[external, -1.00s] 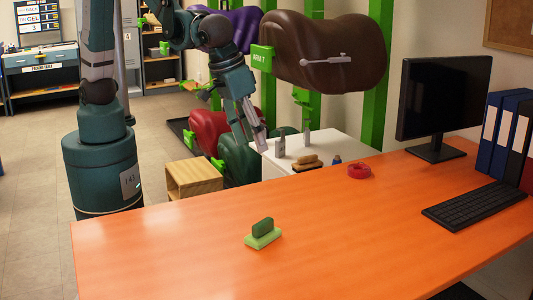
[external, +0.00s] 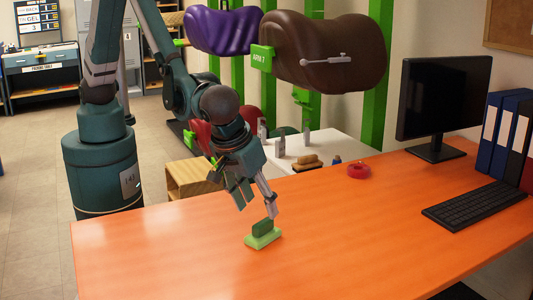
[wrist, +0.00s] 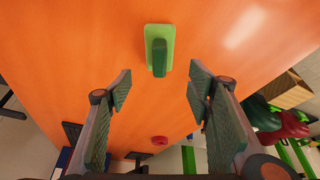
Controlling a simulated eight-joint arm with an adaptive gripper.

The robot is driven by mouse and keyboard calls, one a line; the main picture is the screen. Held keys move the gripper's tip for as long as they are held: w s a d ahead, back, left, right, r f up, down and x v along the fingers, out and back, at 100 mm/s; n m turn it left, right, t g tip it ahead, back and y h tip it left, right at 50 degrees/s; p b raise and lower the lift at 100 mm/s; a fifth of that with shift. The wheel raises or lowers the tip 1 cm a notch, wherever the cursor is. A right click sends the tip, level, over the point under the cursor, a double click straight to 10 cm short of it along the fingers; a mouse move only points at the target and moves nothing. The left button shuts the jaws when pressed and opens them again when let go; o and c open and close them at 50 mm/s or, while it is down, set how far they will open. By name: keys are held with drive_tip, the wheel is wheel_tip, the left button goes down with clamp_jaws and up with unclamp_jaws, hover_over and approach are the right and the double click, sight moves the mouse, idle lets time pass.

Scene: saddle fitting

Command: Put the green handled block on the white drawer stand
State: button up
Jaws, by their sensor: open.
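The green handled block (external: 262,240), a light green base with a darker green grip on top, lies on the orange table. In the wrist view the block (wrist: 153,34) is at the top centre, just beyond the fingertips. My gripper (external: 256,206) is open and empty, pointing down above and slightly behind the block; its spread fingers frame the lower middle of the wrist view (wrist: 158,85). The white drawer stand (external: 345,148) is behind the table, right of my arm in the external view. Its drawers are hidden by the table.
On the stand are a wooden-backed brush (external: 307,162), grey bottles (external: 280,147) and a small blue item (external: 337,159). A red tape roll (external: 358,171), monitor (external: 443,100) and keyboard (external: 475,204) are on the table. A brown saddle (external: 322,52) hangs above the stand. The front table area is clear.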

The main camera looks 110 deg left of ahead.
sight(263, 221)
drive_tip(key=shift+d+f, duration=0.2)
drive_tip(key=shift+f, duration=0.05)
drive_tip(key=shift+f, duration=0.1)
drive_tip(key=shift+x, duration=1.2)
drive_tip(key=shift+a+f+b, duration=0.1)
drive_tip(key=shift+b, duration=0.2)
drive_tip(key=shift+b+x, duration=0.6)
drive_tip(key=shift+x, duration=1.9)
drive_tip(key=shift+c, duration=0.5)
drive_tip(key=c, duration=1)
